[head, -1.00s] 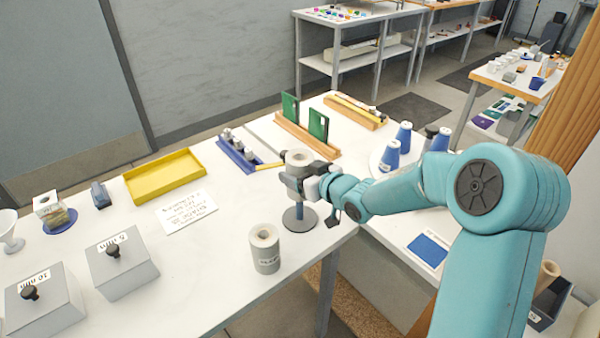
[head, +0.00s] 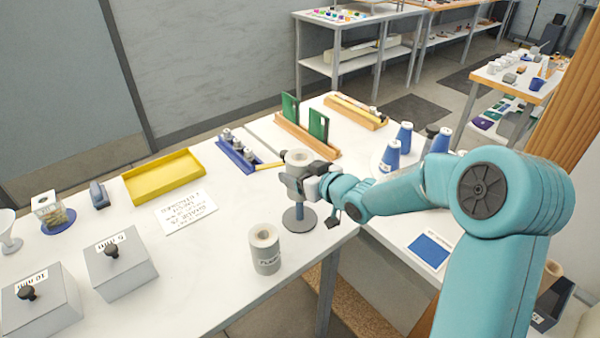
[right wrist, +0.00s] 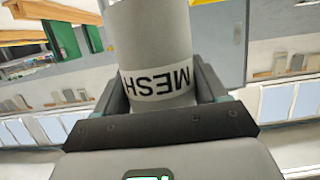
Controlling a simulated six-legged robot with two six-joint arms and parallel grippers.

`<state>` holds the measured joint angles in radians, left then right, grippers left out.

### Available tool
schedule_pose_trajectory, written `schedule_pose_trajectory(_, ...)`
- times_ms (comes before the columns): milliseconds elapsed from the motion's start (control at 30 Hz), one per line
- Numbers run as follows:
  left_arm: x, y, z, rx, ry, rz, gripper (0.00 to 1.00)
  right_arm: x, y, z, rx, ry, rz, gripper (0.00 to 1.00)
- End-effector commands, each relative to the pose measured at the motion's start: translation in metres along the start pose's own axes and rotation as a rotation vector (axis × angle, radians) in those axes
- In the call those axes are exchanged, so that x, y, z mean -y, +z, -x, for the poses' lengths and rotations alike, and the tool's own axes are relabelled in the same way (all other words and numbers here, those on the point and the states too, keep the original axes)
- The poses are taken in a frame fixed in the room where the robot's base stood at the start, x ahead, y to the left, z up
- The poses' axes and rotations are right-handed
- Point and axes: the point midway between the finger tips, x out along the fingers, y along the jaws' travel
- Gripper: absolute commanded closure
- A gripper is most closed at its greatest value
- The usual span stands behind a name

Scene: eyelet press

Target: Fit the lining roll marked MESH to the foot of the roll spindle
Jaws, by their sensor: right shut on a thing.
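My right gripper (head: 300,181) is shut on the lining roll marked MESH (right wrist: 160,45), a pale grey cylinder whose black lettering appears upside down between the fingers in the right wrist view. In the head view the top of the MESH roll (head: 298,158) shows above the fingers, upright, with a hole in it. Directly below in the picture is the roll spindle (head: 299,221), with a round grey foot and a blue-grey post. Part of the post shows under the gripper, so the roll is above the foot. The gripper hides whether the post is inside the roll. My left gripper is out of view.
A second grey roll (head: 265,252) with a label I cannot read stands left of the spindle, near the table's front edge. A blue rack (head: 237,158), a wooden holder with green plates (head: 306,139) and blue cones (head: 391,157) stand around. A white card (head: 186,212) lies left.

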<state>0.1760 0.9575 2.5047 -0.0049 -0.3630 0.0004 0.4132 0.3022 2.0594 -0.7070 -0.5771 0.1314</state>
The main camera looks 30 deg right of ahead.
Motion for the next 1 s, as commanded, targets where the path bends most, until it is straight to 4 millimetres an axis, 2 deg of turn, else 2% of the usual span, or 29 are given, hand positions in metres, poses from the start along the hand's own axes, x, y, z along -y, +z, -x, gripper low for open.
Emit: schedule_pose_trajectory(1000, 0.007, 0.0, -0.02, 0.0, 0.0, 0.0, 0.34, 0.0, 0.021, -0.006, -0.001, 0.0, 0.0, 0.64)
